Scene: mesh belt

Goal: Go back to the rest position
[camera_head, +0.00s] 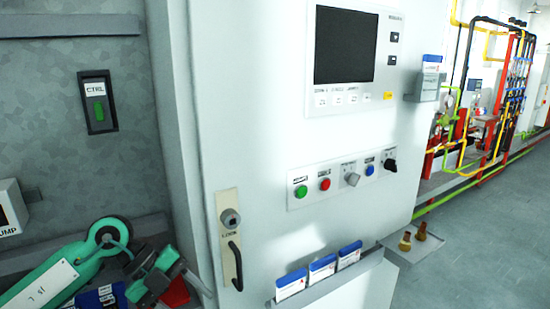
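A teal jointed body (66,264) with a white label and a round ring end lies at the lower left. A smaller teal and dark part (155,277) is beside it. I cannot tell whether these belong to my arm or to equipment. No held object can be made out.
A white control cabinet (255,110) with a dark screen (345,45), buttons and a black handle (236,265) fills the middle. A card rack (330,283) juts from its front. Two brass fittings (421,231) sit on a ledge. Open grey floor (480,240) lies right.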

